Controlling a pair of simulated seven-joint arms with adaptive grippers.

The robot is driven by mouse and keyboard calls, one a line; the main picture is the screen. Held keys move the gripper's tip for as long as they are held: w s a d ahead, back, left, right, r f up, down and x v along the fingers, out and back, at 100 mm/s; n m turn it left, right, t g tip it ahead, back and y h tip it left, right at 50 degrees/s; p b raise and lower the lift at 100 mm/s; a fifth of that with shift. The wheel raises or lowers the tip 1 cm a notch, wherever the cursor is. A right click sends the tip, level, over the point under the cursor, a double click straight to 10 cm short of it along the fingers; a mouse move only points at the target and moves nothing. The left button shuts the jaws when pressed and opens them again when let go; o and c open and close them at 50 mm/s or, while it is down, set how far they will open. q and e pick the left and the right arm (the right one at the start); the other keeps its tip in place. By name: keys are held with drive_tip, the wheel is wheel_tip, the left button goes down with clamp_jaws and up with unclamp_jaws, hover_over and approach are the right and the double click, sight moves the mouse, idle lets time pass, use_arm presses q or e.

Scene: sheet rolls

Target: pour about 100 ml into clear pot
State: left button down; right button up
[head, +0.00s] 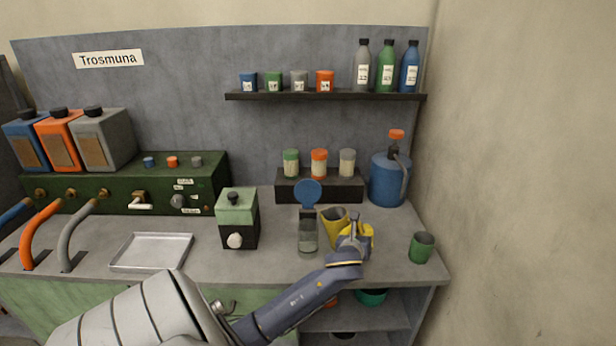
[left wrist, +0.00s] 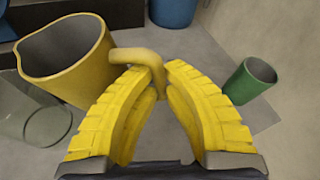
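The clear pot (head: 308,238) stands on the counter with its round blue lid (head: 308,193) raised above it. Its clear wall also shows at the lower left of the left wrist view (left wrist: 46,126). I cannot tell its fill level. A yellow jug (head: 332,219) is just right of the pot, with its open mouth up; it also shows in the left wrist view (left wrist: 68,65). My left gripper (head: 354,232) is at the jug's right side, its yellow fingers (left wrist: 156,72) closed around the handle (left wrist: 143,57). The jug's contents are hidden. My right gripper is out of view.
A green cup (head: 421,247) stands right of my gripper near the counter's right end. A blue pump container (head: 389,180) and a dark rack (head: 320,187) with small jars stand behind. A green-black box (head: 237,220) and a metal tray (head: 151,250) are to the left.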

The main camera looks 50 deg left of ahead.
sight(342, 220)
use_arm(q)
drive_tip(key=shift+s+a+r+n+t+b, duration=0.2)
drive_tip(key=shift+s+a+r+n+t, duration=0.7)
drive_tip(key=shift+r, duration=1.05)
drive_tip(key=shift+s+a+r+n+t+b, duration=0.15)
drive_tip(key=shift+s+a+r+n+t, duration=0.35)
drive_tip(key=shift+r+n+t, duration=1.05)
drive_tip(key=shift+s+a+r+n+t+b, duration=0.2)
drive_tip(key=shift+s+a+r+n+t, duration=0.4)
drive_tip(key=shift+r, duration=1.7)
drive_tip(key=shift+s+a+r+m+t+h, duration=0.15)
drive_tip(key=shift+s+m+t+h, duration=0.2)
drive_tip(key=shift+t, duration=0.4)
drive_tip(key=shift+b, duration=0.6)
